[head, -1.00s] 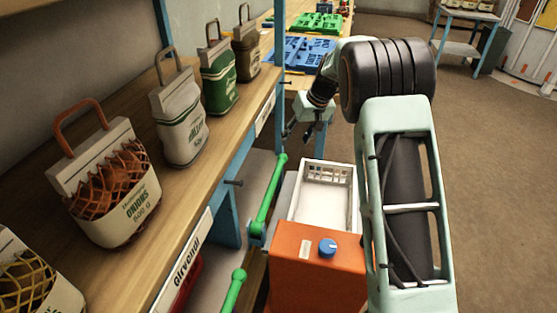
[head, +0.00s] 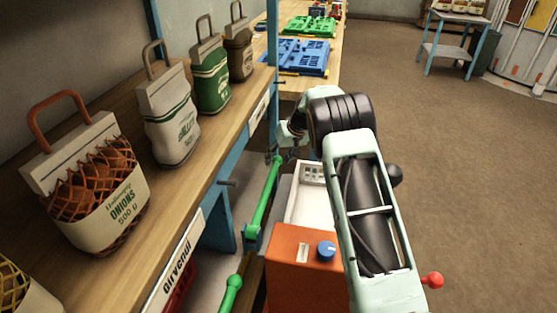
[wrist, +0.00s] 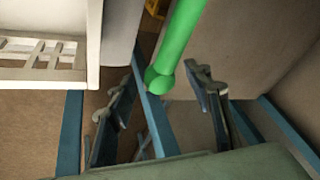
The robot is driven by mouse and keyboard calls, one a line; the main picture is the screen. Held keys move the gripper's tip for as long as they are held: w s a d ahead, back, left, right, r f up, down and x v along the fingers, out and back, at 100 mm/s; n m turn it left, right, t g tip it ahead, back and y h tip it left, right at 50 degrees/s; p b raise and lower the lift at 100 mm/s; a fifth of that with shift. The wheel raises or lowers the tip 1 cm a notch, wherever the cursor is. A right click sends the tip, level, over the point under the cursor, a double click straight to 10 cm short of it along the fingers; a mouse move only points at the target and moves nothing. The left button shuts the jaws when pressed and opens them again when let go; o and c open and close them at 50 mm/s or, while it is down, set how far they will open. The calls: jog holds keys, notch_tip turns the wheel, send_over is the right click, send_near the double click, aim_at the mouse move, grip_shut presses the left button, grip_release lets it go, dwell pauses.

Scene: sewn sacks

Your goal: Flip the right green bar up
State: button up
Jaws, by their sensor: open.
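The right green bar (head: 263,196) is the farther of two green bars on the shelf's front side. It slants from a low pivot up to a round knob at its far end. My gripper (head: 276,154) is at that knob in the head view. In the wrist view my gripper (wrist: 162,92) is open, with a dark finger on each side of the end of the green bar (wrist: 180,42). I cannot tell whether either finger touches it. The other green bar (head: 231,294) is nearer, at the bottom edge, and partly cut off.
An orange box with a blue knob (head: 326,250) and a white tray (head: 307,203) stand right of the bar, under my arm. The wooden shelf (head: 125,255) on the left holds several sacks. A blue post (head: 271,60) rises close to my gripper. Open floor lies right.

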jog(key=shift+w+f, duration=0.1)
jog(key=shift+f, duration=0.05)
grip_shut()
dwell(0.4)
